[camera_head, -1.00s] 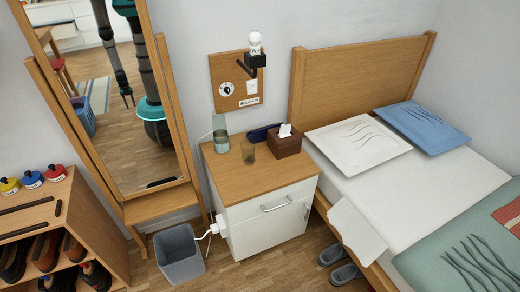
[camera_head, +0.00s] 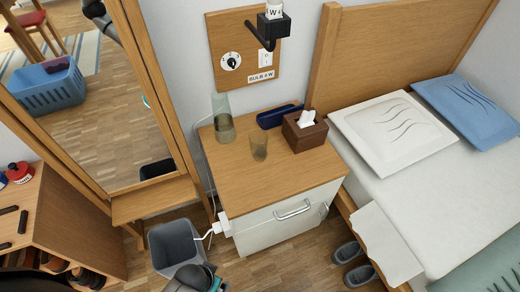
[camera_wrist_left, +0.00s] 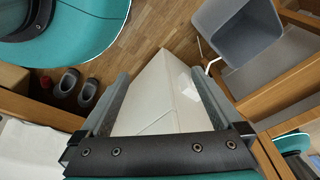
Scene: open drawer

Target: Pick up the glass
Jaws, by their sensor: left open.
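The glass (camera_head: 258,147) is a small amber-tinted see-through tumbler. It stands upright on the wooden top of the white nightstand (camera_head: 228,175), in front of a taller greenish glass carafe (camera_head: 224,128). In the left wrist view my left gripper (camera_wrist_left: 160,77) is open, with nothing between its fingers. The nightstand's white body (camera_wrist_left: 150,95) shows beyond the fingers; the glass does not show there. My right gripper is not in view.
A tissue box (camera_head: 305,130) and a dark blue case (camera_head: 279,116) lie behind and right of the glass. A grey bin (camera_head: 175,248) stands at the nightstand's front left, the mirror (camera_head: 100,125) at left, the bed (camera_head: 450,190) at right. The nightstand top's front is clear.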

